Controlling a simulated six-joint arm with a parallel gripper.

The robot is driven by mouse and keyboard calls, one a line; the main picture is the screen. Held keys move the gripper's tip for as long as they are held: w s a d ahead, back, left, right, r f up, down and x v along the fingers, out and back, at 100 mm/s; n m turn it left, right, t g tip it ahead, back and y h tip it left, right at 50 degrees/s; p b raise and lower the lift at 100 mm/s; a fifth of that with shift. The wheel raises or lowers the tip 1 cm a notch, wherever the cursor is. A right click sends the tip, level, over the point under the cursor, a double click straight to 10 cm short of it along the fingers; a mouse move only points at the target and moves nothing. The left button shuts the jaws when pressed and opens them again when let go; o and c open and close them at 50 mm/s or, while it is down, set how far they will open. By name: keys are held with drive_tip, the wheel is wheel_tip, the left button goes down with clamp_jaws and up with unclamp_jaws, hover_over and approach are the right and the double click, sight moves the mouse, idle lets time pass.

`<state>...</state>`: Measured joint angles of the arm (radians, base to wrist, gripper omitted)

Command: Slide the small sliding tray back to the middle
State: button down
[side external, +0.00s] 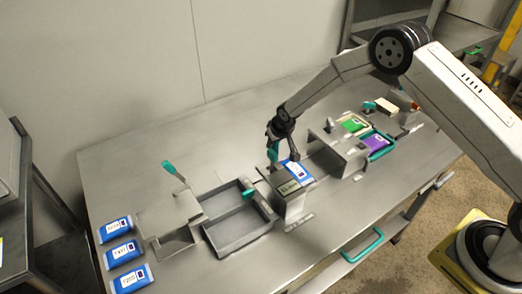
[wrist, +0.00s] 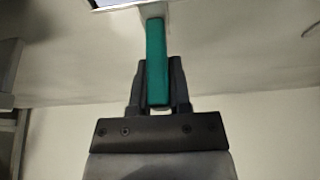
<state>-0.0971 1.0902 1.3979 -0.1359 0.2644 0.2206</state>
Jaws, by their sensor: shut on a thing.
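My gripper (side external: 273,148) is shut on an upright teal handle (side external: 273,155) near the middle of the table. The handle also shows in the wrist view (wrist: 156,50), between my two fingers, and its far end meets a pale metal surface. In the side view the handle stands at the back of a small metal tray (side external: 287,188), which I take to be the small sliding tray. A blue and white pouch (side external: 297,170) lies at its top. The join between handle and tray is partly hidden by my fingers.
Open grey bins (side external: 236,221) are left of the tray. A metal stand with a teal lever (side external: 174,171) and several blue pouches (side external: 122,252) are farther left. Green (side external: 354,124) and purple (side external: 377,145) pouches sit in holders at right. The front left of the table (side external: 215,275) is clear.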

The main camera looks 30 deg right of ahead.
drive_tip(key=shift+d, duration=2.1)
drive_tip(key=c, duration=0.6)
unclamp_jaws()
drive_tip(key=shift+o, duration=0.2)
drive_tip(key=shift+r, duration=0.2)
drive_tip(key=v, duration=0.7)
drive_tip(key=shift+s+r, duration=0.2)
